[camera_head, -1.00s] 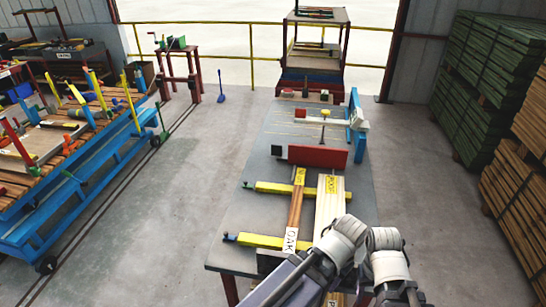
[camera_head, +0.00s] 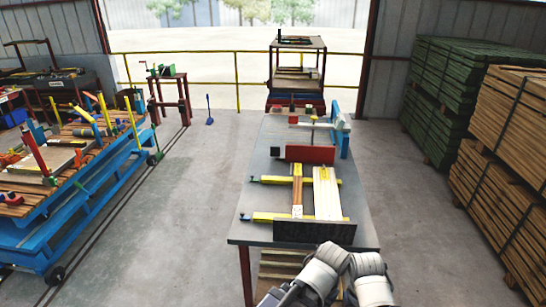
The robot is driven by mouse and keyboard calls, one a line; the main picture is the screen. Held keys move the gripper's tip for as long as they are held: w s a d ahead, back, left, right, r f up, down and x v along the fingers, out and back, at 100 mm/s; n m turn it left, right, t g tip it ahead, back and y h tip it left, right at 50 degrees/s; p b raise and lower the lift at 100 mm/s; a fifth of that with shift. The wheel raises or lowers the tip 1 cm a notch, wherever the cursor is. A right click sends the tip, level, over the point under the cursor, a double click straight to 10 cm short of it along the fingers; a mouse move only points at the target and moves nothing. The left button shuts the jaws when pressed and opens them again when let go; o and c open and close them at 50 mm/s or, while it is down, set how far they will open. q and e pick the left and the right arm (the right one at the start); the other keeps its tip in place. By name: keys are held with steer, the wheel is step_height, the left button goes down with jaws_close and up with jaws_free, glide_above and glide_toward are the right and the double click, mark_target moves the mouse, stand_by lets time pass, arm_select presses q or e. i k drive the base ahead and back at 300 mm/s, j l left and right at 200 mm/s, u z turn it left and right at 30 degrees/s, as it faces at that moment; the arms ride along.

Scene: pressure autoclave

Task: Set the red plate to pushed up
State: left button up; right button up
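The red plate (camera_head: 310,153) stands on edge across the grey workbench (camera_head: 258,205), beyond the far ends of two wooden boards. A small dark block sits at its left end. A light board (camera_head: 327,195) and a narrower brown board (camera_head: 297,190) lie lengthwise on two yellow crossbars (camera_head: 268,179), on the near side of the plate. Whether the plate touches the boards is hard to tell. My two arms come in at the bottom centre, near the bench's front edge, well short of the plate. Neither gripper's fingers show.
A black upright plate (camera_head: 314,232) stands at the near end of the boards. A blue frame (camera_head: 342,128) rises at the bench's right beyond the red plate. Lumber stacks (camera_head: 505,150) line the right and a blue cart (camera_head: 50,235) the left. Floor beside the bench is clear.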

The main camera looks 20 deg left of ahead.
mark_target(312, 155)
steer(key=z, duration=1.05)
steer(key=j+z, duration=0.2)
steer(key=j, duration=2.85)
steer(key=i+j, duration=0.1)
steer(key=j, duration=2.05)
